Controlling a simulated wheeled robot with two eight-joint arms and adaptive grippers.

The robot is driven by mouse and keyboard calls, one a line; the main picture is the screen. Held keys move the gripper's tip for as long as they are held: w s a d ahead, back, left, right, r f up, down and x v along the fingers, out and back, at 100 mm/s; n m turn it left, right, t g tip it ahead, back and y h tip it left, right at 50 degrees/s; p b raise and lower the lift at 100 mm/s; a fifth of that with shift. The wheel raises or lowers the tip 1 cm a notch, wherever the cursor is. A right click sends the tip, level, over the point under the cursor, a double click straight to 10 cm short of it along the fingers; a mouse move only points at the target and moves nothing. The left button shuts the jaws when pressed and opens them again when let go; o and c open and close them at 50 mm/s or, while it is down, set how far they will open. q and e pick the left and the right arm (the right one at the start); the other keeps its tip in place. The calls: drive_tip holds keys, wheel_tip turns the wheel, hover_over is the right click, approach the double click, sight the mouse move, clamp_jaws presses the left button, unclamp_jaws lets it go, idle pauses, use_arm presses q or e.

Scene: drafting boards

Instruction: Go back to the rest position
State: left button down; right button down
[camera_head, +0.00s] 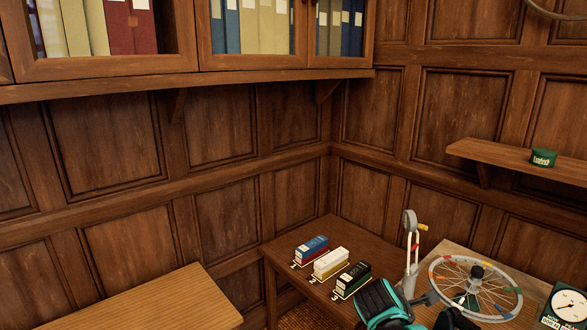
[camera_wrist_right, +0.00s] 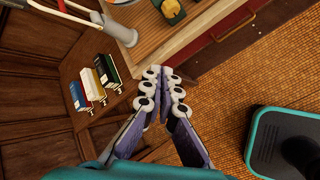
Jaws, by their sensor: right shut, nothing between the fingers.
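My right gripper (camera_wrist_right: 161,85) is in the right wrist view with its purple-grey fingers brought together at the tips. It is shut and empty, over open space beside the dark side table and above the woven floor. A teal and black part of my right arm (camera_head: 385,302) shows at the bottom of the head view, in front of the dark table. My left gripper is in neither view.
A spoked wheel (camera_head: 475,284) sits on the lighter bench at right. A shelf (camera_head: 515,160) holds a green tin (camera_head: 543,158). A wooden board (camera_head: 150,305) lies front left.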

drive_tip(key=s+a+f+m+y, duration=0.3)
drive_tip(key=s+a+f+m, duration=0.1)
drive_tip(key=s+m, duration=0.4)
drive_tip(key=s+a+f+m+t+y+b, duration=0.1)
drive_tip(key=s+a+f+m+y, duration=0.2)
drive_tip(key=s+m, duration=0.4)
drive_tip(key=shift+s+a+f+m, duration=0.4)
drive_tip(key=shift+s+a+f, duration=0.2)
drive_tip(key=shift+s+f, duration=0.35)
